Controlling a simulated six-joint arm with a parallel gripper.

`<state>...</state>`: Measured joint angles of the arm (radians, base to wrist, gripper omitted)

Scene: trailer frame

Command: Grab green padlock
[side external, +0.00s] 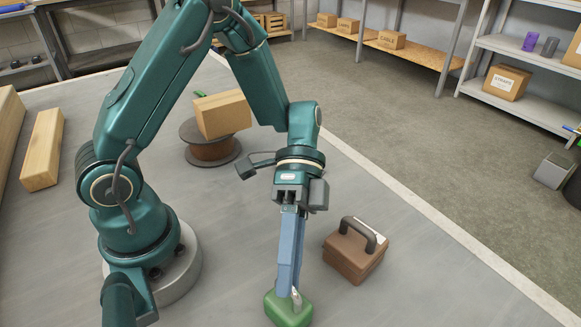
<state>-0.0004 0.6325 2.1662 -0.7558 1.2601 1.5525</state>
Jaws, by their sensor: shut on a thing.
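The green padlock (288,312) is at the bottom middle of the side external view, with a pale metal shackle at its top. My gripper (290,288) points down from above, and its long blue fingers are shut on the padlock at its top. The fingers hide part of the shackle. I cannot tell whether the padlock rests on the grey surface or hangs just above it.
A brown case (352,262) with a dark handle stands just right of the gripper. A cable spool (212,150) bearing a cardboard box (222,114) is behind. A wooden block (42,150) lies at left. Shelves line the back. The grey surface between spool and case is clear.

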